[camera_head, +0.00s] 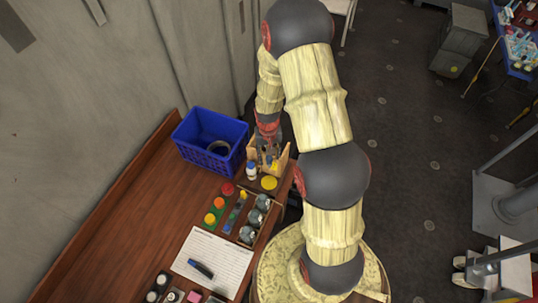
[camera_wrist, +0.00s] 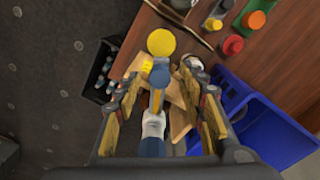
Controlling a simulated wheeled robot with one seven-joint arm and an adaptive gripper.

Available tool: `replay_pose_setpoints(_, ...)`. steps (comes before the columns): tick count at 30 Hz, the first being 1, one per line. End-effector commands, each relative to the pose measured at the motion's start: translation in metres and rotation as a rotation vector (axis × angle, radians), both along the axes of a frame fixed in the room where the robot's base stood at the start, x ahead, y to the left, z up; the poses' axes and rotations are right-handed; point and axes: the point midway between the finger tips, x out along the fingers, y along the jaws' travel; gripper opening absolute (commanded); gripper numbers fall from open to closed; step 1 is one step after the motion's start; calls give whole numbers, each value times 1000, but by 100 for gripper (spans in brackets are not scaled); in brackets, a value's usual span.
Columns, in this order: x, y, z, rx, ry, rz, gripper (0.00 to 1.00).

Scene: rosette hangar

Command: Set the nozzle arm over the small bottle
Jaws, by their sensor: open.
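My gripper (camera_head: 268,143) points down over a small wooden stand (camera_head: 282,160) at the far right corner of the bench. In the wrist view my gripper (camera_wrist: 166,90) is open, one finger on each side of a yellow bar with a blue round end (camera_wrist: 160,75) and a white and blue part behind it. This looks like the nozzle arm; I cannot tell whether a finger touches it. The small bottle (camera_head: 251,170), white and blue, stands at the left of the stand. A yellow disc (camera_head: 269,183) lies in front; it also shows in the wrist view (camera_wrist: 161,42).
A blue crate (camera_head: 212,135) stands close left of the stand. A tray of coloured knobs and grey jars (camera_head: 237,215) lies nearer. A paper (camera_head: 213,262) with a dark pen lies on the wooden bench (camera_head: 130,225). A wall runs along the left.

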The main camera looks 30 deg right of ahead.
Motion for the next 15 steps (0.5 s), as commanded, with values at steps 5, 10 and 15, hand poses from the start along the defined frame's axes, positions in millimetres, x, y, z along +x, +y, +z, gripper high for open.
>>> replay_pose_setpoints(5, 0, 0, -3, 0, 1, 0, 40)
replay_pose_setpoints(10, -1, 0, -3, 0, 1, 0, 38)
replay_pose_setpoints(15, -1, 0, -2, 0, 1, 0, 28)
